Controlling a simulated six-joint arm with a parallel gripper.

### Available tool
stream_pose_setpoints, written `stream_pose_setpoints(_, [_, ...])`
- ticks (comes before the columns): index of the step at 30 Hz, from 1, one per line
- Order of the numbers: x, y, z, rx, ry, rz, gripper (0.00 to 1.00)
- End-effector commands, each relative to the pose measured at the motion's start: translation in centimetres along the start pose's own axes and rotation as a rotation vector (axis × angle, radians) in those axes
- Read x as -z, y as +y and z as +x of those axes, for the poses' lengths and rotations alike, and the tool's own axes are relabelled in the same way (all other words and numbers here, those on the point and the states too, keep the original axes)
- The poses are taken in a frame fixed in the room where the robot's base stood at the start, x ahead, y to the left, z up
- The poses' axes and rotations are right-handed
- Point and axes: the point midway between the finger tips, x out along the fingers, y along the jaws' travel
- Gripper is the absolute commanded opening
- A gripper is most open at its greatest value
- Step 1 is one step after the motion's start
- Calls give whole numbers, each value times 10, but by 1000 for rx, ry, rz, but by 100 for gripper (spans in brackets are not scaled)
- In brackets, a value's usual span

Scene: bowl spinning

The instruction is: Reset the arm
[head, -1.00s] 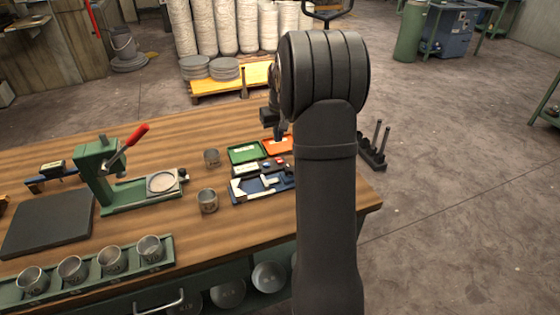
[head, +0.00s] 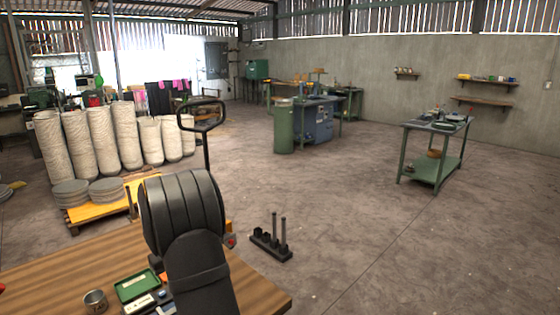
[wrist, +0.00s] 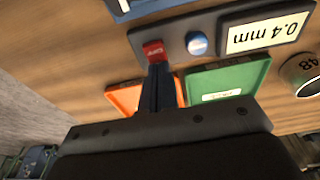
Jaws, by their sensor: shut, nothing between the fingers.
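My gripper (wrist: 156,68) shows in the wrist view with its dark fingers together and empty. Its tips overlap a red button (wrist: 153,48) on a dark panel; I cannot tell whether they touch it. Beside the button are a blue knob (wrist: 197,44) and a plate reading 0.4 mm (wrist: 264,32). An orange tray (wrist: 126,98) and a green tray (wrist: 228,85) lie on either side of the fingers. In the head view my arm hides the gripper.
A metal cup (head: 95,301) stands on the wooden bench (head: 60,262) left of the green tray; it also shows in the wrist view (wrist: 302,72). A black rack with two posts (head: 271,243) is on the floor right of the bench. Open floor lies beyond.

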Motion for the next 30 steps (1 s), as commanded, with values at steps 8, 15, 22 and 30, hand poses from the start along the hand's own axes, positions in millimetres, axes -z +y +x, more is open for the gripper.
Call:
stream_pose_setpoints(8, [-1,0,0,1,-4,0,0])
stream_pose_setpoints(15, [4,0,-28,0,0,0,0])
stream_pose_setpoints(22, [10,0,-68,0,-3,0,0])
stream_pose_setpoints(30, [0,0,-8,2,-6,0,0])
